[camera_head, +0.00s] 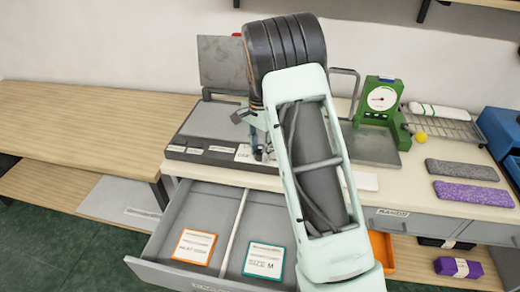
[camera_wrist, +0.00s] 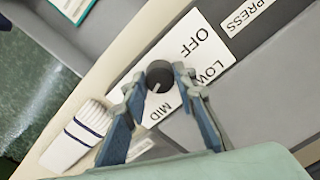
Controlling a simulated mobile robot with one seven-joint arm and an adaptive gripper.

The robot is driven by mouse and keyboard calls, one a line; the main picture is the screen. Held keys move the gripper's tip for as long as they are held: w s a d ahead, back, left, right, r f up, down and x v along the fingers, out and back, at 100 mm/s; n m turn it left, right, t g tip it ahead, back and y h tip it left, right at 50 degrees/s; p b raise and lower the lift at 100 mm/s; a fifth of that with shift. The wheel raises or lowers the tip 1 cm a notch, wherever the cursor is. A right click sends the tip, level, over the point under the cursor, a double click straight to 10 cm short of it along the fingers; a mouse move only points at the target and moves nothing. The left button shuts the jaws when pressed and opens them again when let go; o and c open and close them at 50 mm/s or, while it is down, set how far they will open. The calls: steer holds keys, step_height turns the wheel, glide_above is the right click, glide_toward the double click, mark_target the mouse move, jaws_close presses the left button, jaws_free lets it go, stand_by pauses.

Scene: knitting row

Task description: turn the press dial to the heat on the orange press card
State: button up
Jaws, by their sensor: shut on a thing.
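The press dial (camera_wrist: 158,72) is a small dark round knob with a pale pointer line on a white plate (camera_wrist: 172,50) marked OFF, LOW and MID. My gripper (camera_wrist: 158,79) is shut on the dial, one blue-grey finger on each side. The pointer line lies on the lower side of the knob, seemingly toward MID. In the head view the grey press (camera_head: 210,120) stands open on the counter, and my arm hides the dial. The orange press card (camera_head: 195,246) lies in the open drawer; its heat line is too small to read surely.
The open drawer (camera_head: 165,275) juts out below the press, with a teal-edged card (camera_head: 264,261) in its other compartment. A green dial scale (camera_head: 382,100) stands right of my arm. A white rolled cloth (camera_wrist: 80,135) shows in the wrist view.

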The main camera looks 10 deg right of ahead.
mark_target(260, 152)
steer(key=shift+m, duration=1.5)
steer(key=o, duration=1.2)
steer(key=shift+c, duration=0.2)
step_height(260, 152, up, 12)
steer(key=shift+r, duration=0.1)
